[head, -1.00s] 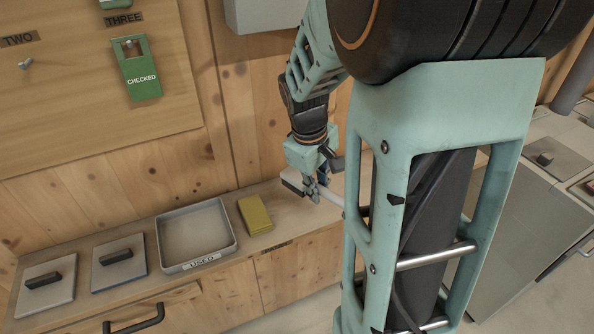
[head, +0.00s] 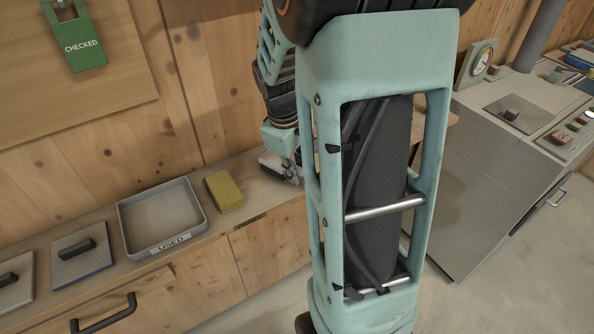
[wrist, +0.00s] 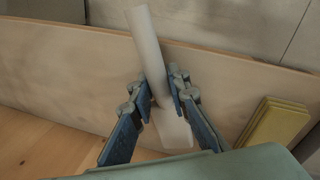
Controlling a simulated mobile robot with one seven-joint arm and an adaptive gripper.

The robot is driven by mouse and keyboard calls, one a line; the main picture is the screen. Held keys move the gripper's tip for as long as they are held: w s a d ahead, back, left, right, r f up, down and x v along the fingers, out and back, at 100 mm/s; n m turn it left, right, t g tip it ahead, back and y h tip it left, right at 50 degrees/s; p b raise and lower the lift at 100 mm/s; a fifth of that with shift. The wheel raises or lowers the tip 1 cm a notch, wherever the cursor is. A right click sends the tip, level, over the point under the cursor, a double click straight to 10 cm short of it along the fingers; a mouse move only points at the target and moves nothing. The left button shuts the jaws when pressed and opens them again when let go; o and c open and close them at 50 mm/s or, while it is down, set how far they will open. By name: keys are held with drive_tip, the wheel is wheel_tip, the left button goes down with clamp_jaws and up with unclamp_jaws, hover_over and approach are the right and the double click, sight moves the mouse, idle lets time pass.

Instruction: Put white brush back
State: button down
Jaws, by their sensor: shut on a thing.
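The white brush shows in the wrist view, with its long pale handle (wrist: 150,50) running up between the fingers and its wider part (wrist: 174,132) below them. My gripper (wrist: 160,92) is shut on the handle. In the head view my gripper (head: 292,168) is over the back shelf, right of the yellow sponge, partly behind my own body. A pale part of the brush (head: 269,160) shows just left of it; the rest is hidden there. I cannot tell whether the brush touches the shelf.
A grey machine (head: 470,170) stands at right.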

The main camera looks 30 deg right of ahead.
drive_tip(key=c, duration=1.8)
unclamp_jaws()
drive_tip(key=shift+f, duration=0.1)
drive_tip(key=shift+c, duration=0.2)
wheel_tip(320, 180, up, 12)
drive_tip(key=s+a+p, duration=0.1)
drive_tip(key=a, duration=0.1)
drive_tip(key=shift+a, duration=0.15)
